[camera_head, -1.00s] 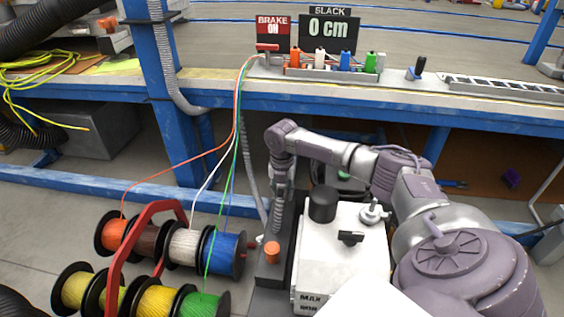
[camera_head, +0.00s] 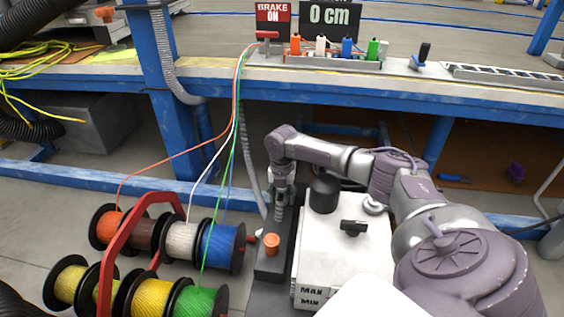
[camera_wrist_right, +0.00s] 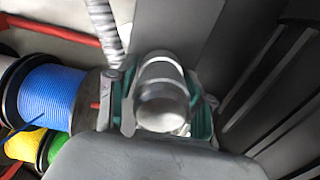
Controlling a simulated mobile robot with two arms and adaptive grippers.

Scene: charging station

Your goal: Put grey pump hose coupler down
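My right arm reaches over the white pump box (camera_head: 330,245), with its wrist pointing down at the box's left side. The right gripper (camera_head: 279,212) is small and partly hidden in the head view. In the right wrist view, its teal-padded fingers (camera_wrist_right: 163,110) lie on both sides of a shiny grey metal cylinder, the hose coupler (camera_wrist_right: 162,85), and appear shut on it. A ribbed grey hose (camera_wrist_right: 103,28) shows beside it. The coupler is close above or at the dark base strip (camera_head: 268,268); contact cannot be told. My left gripper is not in view.
An orange cap (camera_head: 271,244) sits on the dark strip just below the gripper. Cable spools (camera_head: 182,242) in a red-handled rack (camera_head: 122,240) stand to the left. The blue-edged workbench (camera_head: 350,88) crosses behind, carrying coloured connectors (camera_head: 347,49).

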